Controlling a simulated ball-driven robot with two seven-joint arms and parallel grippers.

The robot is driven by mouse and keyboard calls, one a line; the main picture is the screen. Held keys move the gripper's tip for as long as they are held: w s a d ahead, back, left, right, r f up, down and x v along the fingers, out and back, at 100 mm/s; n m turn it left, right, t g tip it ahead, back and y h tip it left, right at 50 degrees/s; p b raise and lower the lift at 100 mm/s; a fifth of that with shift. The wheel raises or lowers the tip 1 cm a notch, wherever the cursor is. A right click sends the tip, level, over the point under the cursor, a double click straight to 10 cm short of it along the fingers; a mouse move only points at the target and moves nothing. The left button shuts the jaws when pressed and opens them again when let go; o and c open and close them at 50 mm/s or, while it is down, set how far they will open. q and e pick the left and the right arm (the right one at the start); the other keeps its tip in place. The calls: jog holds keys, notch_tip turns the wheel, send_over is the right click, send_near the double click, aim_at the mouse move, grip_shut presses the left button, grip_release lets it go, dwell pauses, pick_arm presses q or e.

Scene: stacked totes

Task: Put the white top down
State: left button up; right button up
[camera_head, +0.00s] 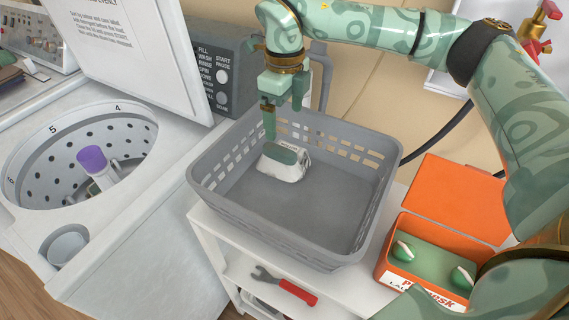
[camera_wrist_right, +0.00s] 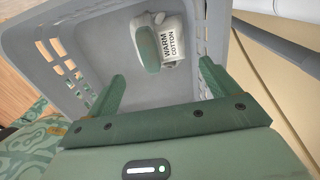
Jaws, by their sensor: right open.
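The white top (camera_head: 292,172) is a small white bundle with a green patch, lying on the floor of the grey basket (camera_head: 330,255). In the right wrist view the white top (camera_wrist_right: 176,46) shows the printed words "WARM COTTON". My right gripper (camera_head: 284,122) points down over the basket, above the white top. Its two fingers are spread with nothing between them, and in the right wrist view the gripper (camera_wrist_right: 162,72) is apart from the top. My left gripper is not in view.
The basket stands on a white shelf unit (camera_head: 222,238) with a red-handled wrench (camera_head: 297,292) below. An open washing machine (camera_head: 150,215) is at left. An orange box (camera_head: 425,235) with green-and-white items is at right. Most of the basket floor is clear.

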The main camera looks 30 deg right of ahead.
aim_at(285, 152)
notch_tip(285, 152, down, 6)
jog(key=shift+f+b, duration=0.1)
jog(key=shift+b, duration=0.6)
notch_tip(285, 152, down, 5)
jog(key=shift+f+b, duration=0.2)
jog(key=shift+b, duration=0.95)
jog(key=shift+r, duration=0.15)
jog(key=shift+c, duration=0.6)
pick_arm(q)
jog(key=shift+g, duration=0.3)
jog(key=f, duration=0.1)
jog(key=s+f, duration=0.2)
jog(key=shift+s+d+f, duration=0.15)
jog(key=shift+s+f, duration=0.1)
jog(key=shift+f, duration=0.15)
pick_arm(e)
jog(key=c, duration=0.8)
jog(key=shift+r, duration=0.1)
